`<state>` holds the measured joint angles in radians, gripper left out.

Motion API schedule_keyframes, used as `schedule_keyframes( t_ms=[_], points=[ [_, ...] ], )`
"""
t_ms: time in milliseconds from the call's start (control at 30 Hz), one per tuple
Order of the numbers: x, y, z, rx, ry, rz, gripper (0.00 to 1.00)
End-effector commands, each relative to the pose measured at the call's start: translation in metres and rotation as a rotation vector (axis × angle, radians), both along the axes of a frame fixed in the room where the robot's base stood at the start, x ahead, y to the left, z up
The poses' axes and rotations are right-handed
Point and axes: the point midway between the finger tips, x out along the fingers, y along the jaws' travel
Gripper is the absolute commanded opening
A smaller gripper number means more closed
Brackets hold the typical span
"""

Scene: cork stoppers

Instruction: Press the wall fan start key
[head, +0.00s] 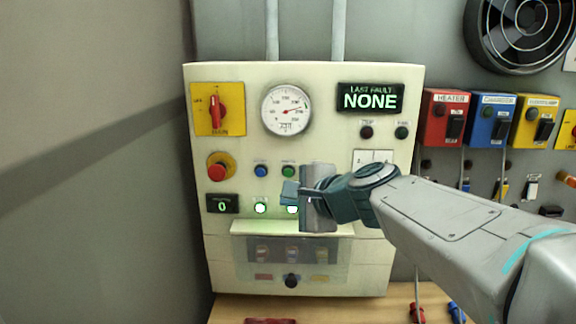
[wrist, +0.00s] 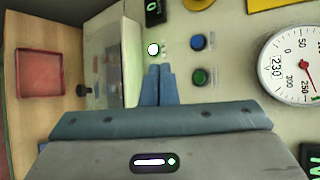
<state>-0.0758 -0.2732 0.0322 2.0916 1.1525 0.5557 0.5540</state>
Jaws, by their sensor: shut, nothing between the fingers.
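The cream control panel (head: 320,90) faces me on the wall. It carries a blue key (head: 260,170) and a green key (head: 288,171) side by side; their small labels are unreadable, so I cannot tell which is the fan start key. Both show in the wrist view, blue (wrist: 198,42) and green (wrist: 199,76). My gripper (head: 287,192) is shut and empty, its fingertips just below the green key. In the wrist view the fingertips (wrist: 160,70) lie beside the green key, apart from it in the picture; contact with the panel cannot be told.
A lit white lamp (head: 260,207) sits below the blue key; another (head: 292,209) is partly hidden by my gripper. A red emergency knob (head: 216,171), a gauge (head: 286,109) and a clear cover (head: 300,255) are nearby. The wall fan (head: 520,32) is upper right.

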Motion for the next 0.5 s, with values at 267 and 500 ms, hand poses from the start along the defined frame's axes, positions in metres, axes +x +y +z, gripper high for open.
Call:
schedule_keyframes(
  t_ms=[267, 500],
  points=[
    [0.001, 0.0, 0.001, 0.006, 0.0, -0.002, 0.0],
    [0.011, 0.0, 0.0, 0.005, 0.003, -0.002, 0.0]
  ],
)
